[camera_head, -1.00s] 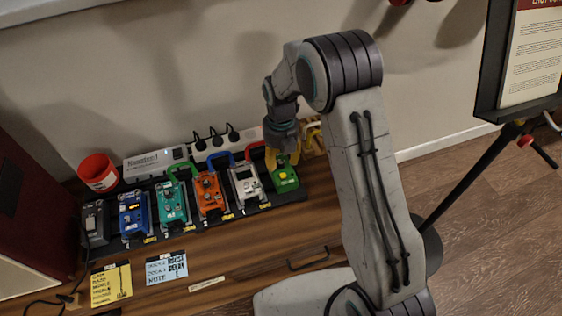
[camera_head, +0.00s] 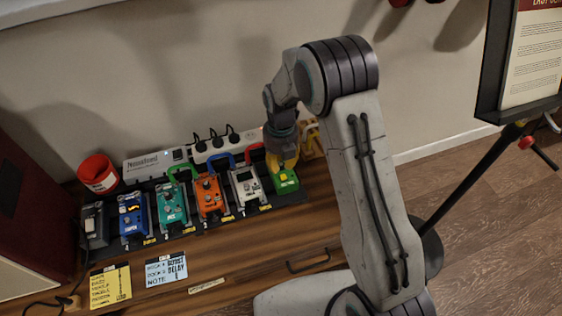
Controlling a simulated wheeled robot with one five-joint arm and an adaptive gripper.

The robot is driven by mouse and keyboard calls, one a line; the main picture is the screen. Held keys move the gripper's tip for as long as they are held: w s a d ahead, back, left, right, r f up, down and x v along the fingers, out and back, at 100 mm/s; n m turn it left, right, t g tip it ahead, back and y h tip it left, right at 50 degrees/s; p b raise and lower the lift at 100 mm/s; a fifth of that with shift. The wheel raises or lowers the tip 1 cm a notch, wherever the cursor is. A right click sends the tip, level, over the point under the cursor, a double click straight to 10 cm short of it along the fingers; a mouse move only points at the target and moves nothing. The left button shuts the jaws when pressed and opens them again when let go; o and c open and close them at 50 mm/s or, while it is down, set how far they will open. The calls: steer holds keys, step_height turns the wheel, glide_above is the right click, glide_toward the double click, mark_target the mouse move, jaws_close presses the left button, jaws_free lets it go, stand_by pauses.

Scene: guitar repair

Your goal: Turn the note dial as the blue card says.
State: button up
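The blue card (camera_head: 166,269) lies on the wooden top at lower left. Its handwriting includes "BOOST", "DELAY" and "NOTE", but the full wording is too small to read surely. My gripper (camera_head: 284,163) points down at the upper part of the green pedal (camera_head: 287,183), at the right end of the pedal row. Its yellow fingers cover that part of the pedal, and I cannot tell whether they are open or touching it. I cannot make out the note dial; it may be hidden.
White (camera_head: 245,186), orange (camera_head: 209,196), teal (camera_head: 173,204) and blue (camera_head: 134,217) pedals stand left of the green one. A red cup (camera_head: 98,173) stands at left, a yellow card (camera_head: 110,286) in front.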

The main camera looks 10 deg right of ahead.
mark_target(282, 163)
jaws_close()
steer(key=shift+w+n, duration=0.1)
steer(key=shift+n, duration=0.6)
steer(key=o, duration=0.7)
jaws_free()
step_height(282, 163, up, 12)
steer(key=shift+d, duration=0.1)
